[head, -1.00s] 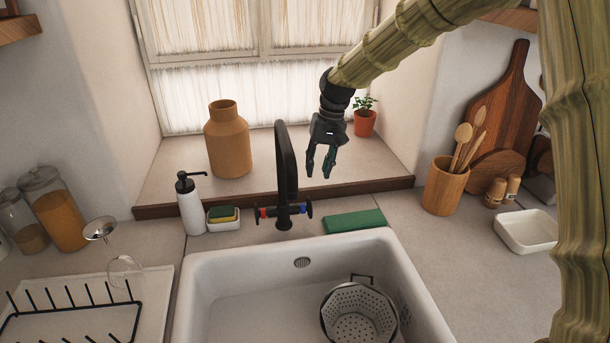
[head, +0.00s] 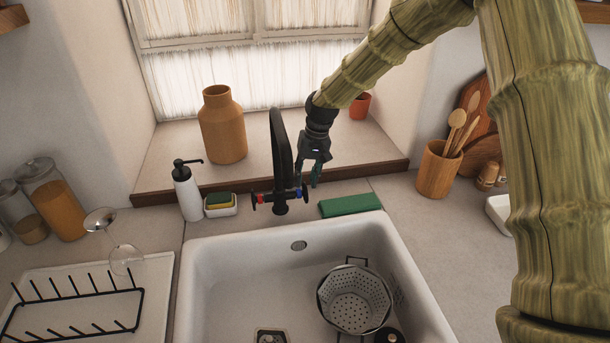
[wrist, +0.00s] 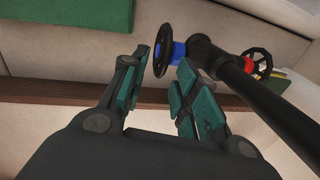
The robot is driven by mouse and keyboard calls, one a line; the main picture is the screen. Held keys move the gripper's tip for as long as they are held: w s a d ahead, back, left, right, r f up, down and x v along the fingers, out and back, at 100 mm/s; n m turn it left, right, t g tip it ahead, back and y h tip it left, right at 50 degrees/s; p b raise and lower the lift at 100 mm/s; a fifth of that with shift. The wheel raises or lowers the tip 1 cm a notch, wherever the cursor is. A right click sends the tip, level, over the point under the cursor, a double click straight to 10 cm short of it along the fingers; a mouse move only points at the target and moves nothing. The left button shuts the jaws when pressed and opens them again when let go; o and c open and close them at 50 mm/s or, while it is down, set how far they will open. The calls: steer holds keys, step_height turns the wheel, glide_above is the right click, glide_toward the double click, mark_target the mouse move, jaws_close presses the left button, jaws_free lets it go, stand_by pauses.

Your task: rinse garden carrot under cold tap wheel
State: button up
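The black tap (head: 281,160) stands behind the white sink (head: 215,262). Its cold wheel has a blue hub (wrist: 179,50) and a black rim on the right side of the tap in the head view. The hot wheel has a red hub (wrist: 249,66) on the other side. My gripper (head: 308,183) points down beside the blue wheel. In the wrist view, its green-padded fingers (wrist: 163,60) are apart with nothing between them, and the blue wheel lies just beyond the tips. I cannot tell whether they touch it. I see no carrot that I can make out.
A metal colander (head: 355,298) sits in the sink. A green cloth (head: 350,205) lies right of the tap. A soap bottle (head: 187,192) and sponge dish (head: 220,205) stand left. A tan vase (head: 223,130) is on the sill. Partly cut-off dark items show at the sink's front.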

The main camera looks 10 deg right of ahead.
steer(key=shift+s+a+f, duration=0.1)
steer(key=shift+f, duration=0.25)
steer(key=shift+s+r, duration=0.2)
steer(key=shift+r, duration=0.05)
jaws_close()
steer(key=shift+s+t+b, duration=0.35)
steer(key=shift+t+b, duration=0.4)
steer(key=shift+b, duration=0.1)
steer(key=shift+s+t+b, duration=0.3)
steer(key=shift+t+b, duration=0.45)
steer(key=shift+b, duration=0.05)
